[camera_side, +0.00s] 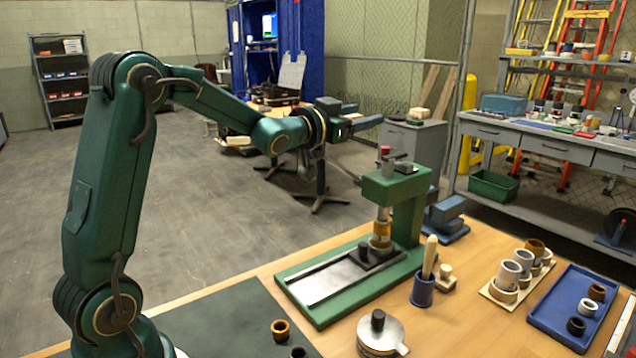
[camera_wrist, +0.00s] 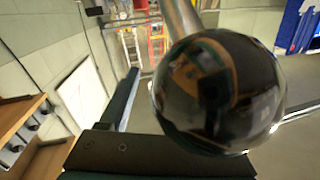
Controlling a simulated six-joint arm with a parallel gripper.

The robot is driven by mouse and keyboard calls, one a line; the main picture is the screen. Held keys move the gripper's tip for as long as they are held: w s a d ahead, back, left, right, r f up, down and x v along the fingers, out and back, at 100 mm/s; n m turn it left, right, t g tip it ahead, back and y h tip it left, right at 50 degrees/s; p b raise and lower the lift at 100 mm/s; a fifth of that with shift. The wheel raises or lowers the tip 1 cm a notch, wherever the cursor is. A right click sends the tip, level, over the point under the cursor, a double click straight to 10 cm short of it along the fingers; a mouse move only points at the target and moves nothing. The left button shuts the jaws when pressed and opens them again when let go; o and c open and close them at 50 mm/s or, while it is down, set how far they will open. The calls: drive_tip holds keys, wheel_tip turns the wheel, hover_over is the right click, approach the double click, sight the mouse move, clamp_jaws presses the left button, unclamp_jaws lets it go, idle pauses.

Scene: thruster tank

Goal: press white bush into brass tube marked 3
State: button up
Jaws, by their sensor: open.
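My gripper (camera_side: 367,117) is open, raised above and left of the green press (camera_side: 405,200) in the side view. In the wrist view a shiny black ball knob (camera_wrist: 218,92) on a metal rod (camera_wrist: 183,18) fills the space by a dark finger; I cannot tell whether they touch. A brass-coloured tube (camera_side: 381,236) stands upright under the press ram. A white bush (camera_side: 588,307) lies on the blue tray, and a cream bush (camera_side: 446,271) is beside the press. Any number on the tubes is too small to read. I cannot tell whether a bush sits in the pressed tube.
A pale board (camera_side: 493,292) holds several grey and brown tubes. The blue tray (camera_side: 556,322) also holds brown and black rings. A blue cup (camera_side: 422,291) with a wooden-handled tool and a silver lidded pot (camera_side: 381,337) stand before the press. Bare wood (camera_side: 455,325) lies between pot and tray.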

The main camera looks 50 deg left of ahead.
drive_tip(key=shift+s+r+n+g+y, duration=1.2)
drive_tip(key=shift+s+r+g+y, duration=0.15)
drive_tip(key=shift+s+r, duration=1.8)
drive_tip(key=s+d+g+h, duration=0.2)
drive_tip(key=s+d, duration=0.3)
drive_tip(key=s, duration=0.3)
drive_tip(key=s+d+f+m+g+h, duration=0.1)
drive_tip(key=s+d+g, duration=0.3)
drive_tip(key=s, duration=0.4)
drive_tip(key=s+d+m+g+h, duration=0.1)
drive_tip(key=s+d+g+h, duration=0.2)
drive_tip(key=s+d, duration=0.3)
drive_tip(key=shift+s+f, duration=0.2)
drive_tip(key=shift+s, duration=0.85)
drive_tip(key=shift+w, duration=0.1)
